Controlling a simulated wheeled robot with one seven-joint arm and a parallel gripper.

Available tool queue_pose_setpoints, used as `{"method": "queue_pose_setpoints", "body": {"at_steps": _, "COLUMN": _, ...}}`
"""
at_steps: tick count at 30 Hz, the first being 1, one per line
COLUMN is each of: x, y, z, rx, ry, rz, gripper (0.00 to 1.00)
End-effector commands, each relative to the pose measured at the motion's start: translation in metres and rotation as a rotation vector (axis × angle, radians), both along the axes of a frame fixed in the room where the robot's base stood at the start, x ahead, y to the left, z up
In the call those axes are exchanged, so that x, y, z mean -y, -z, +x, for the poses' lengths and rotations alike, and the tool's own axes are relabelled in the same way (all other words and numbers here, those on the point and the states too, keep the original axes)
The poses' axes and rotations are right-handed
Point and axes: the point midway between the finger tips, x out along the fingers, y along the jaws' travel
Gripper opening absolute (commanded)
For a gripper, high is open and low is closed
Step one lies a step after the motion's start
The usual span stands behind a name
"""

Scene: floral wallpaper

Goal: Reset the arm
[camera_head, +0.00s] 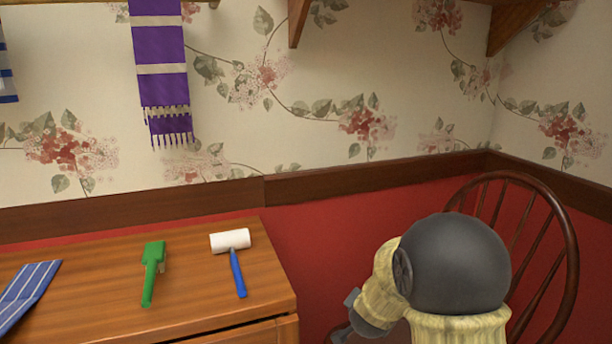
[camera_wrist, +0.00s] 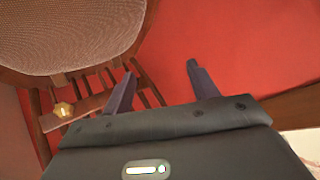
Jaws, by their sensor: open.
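My gripper (camera_wrist: 160,83) shows in the wrist view with its two dark fingers spread apart and nothing between them. Behind the fingers are the red wall and the wooden chair. In the head view my arm is at the lower right, in front of the chair and to the right of the wooden table. The gripper's fingers are hidden or too small to tell in that view.
A wooden chair (camera_head: 571,255) stands at the right, close to my arm; it also shows in the wrist view (camera_wrist: 75,35). A purple scarf (camera_head: 161,75) hangs above.

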Motion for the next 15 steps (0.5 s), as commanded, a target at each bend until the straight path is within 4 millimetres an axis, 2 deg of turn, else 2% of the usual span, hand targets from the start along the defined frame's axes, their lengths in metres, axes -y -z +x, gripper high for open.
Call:
{"method": "queue_pose_setpoints", "body": {"at_steps": 1, "x": -0.004, "y": -0.007, "z": -0.016, "rx": -0.044, "ry": -0.071, "rz": -0.003, "gripper": 0.59}}
{"method": "queue_pose_setpoints", "body": {"at_steps": 7, "x": -0.019, "y": -0.013, "z": -0.093, "rx": -0.259, "ry": -0.354, "rz": -0.047, "gripper": 0.59}}
{"method": "queue_pose_setpoints", "body": {"at_steps": 15, "x": -0.013, "y": -0.014, "z": -0.196, "rx": -0.531, "ry": -0.623, "rz": -0.147, "gripper": 0.59}}
